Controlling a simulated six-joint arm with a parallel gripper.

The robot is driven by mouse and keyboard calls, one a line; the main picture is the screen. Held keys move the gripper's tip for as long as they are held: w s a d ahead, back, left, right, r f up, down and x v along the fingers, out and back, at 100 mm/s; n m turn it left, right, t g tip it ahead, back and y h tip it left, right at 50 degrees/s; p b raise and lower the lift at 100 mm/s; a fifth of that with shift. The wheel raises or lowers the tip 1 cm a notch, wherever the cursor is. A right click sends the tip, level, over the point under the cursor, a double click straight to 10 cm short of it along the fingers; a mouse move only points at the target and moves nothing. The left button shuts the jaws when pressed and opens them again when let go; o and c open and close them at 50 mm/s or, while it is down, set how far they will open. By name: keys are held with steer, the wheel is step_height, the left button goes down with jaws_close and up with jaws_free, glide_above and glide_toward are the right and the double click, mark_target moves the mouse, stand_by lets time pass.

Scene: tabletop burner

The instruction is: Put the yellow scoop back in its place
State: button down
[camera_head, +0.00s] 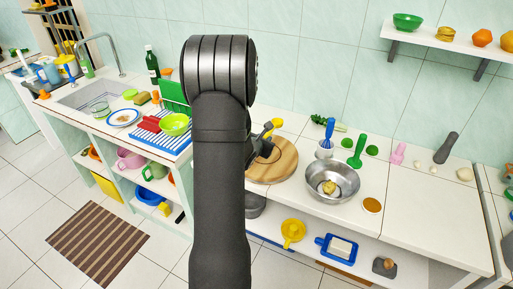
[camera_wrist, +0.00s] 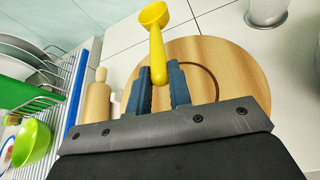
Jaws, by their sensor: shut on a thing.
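The yellow scoop (camera_head: 274,125) is held up by my gripper (camera_head: 264,148) over the counter, near the round wooden board. In the wrist view the scoop (camera_wrist: 156,32) has its bowl away from me, and its handle runs down between the two dark fingers of my gripper (camera_wrist: 163,84). The fingers are shut on the handle. The lower end of the handle is hidden between them. My arm covers the middle of the head view.
The round wooden board (camera_head: 287,168) lies under my gripper. A metal bowl (camera_head: 349,183) with food and a cup with a blue-handled tool (camera_head: 325,147) stand to its right. A wooden rolling pin (camera_wrist: 97,102) and a dish rack (camera_wrist: 62,88) are left in the wrist view.

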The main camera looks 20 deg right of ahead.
steer(key=w+a+f, duration=0.2)
steer(key=w, duration=0.1)
steer(key=shift+a+f, duration=0.15)
steer(key=shift+f, duration=2.1)
steer(key=c, duration=1.3)
jaws_free()
steer(key=shift+s+a+r, duration=0.15)
steer(key=shift+r, duration=0.1)
steer(key=v, duration=1.1)
steer(key=shift+s+a+r, duration=0.1)
steer(key=shift+s, duration=0.15)
